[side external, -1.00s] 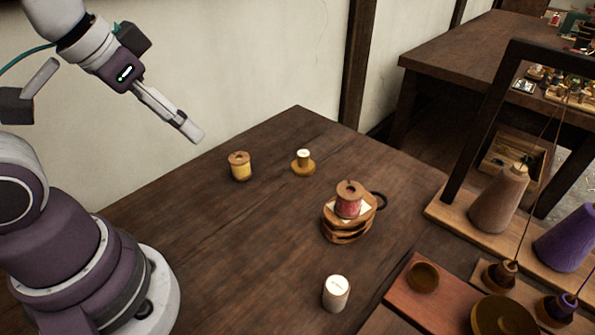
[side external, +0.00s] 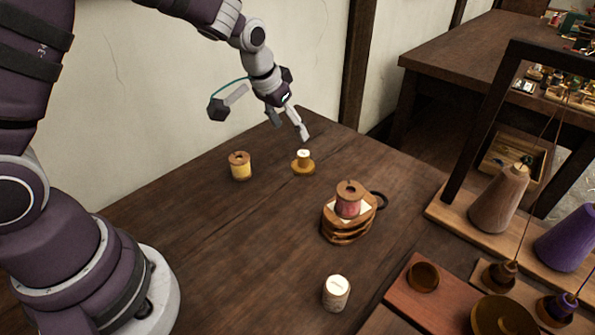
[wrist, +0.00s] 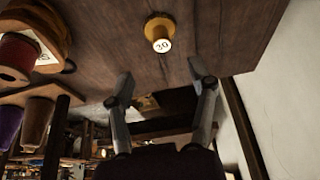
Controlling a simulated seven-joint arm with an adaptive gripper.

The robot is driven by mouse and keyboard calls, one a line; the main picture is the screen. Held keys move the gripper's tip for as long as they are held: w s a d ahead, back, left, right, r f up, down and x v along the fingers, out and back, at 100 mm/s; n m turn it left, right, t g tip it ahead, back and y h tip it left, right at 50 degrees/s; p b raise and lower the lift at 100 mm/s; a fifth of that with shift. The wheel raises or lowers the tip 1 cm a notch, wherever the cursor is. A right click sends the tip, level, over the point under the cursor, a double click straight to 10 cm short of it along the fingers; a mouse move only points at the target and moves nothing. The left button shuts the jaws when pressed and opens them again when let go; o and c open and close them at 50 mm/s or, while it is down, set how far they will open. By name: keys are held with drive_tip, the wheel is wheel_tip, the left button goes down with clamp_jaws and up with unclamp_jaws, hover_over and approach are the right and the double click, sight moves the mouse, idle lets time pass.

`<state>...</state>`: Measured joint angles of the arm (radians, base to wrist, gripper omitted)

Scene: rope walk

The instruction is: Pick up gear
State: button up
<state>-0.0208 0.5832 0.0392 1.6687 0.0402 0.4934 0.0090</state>
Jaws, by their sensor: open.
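A yellow-brown round disc (side external: 302,167) with a white cylinder on top stands near the far end of the dark table; I take it to be the gear.
A yellow spool (side external: 240,168) stands left of the disc. A red spool (side external: 348,203) sits on stacked wooden pieces (side external: 345,232) to the right. A white cylinder (side external: 336,295) stands nearer. A wooden rack with cones (side external: 498,198) is at right. The wall (side external: 190,90) runs behind the table.

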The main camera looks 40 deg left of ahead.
sight(302, 153)
drive_tip(key=x, duration=1)
drive_tip(key=shift+w+a, duration=0.1)
drive_tip(key=shift+w, duration=0.15)
drive_tip(key=shift+c, duration=0.2)
clamp_jaws()
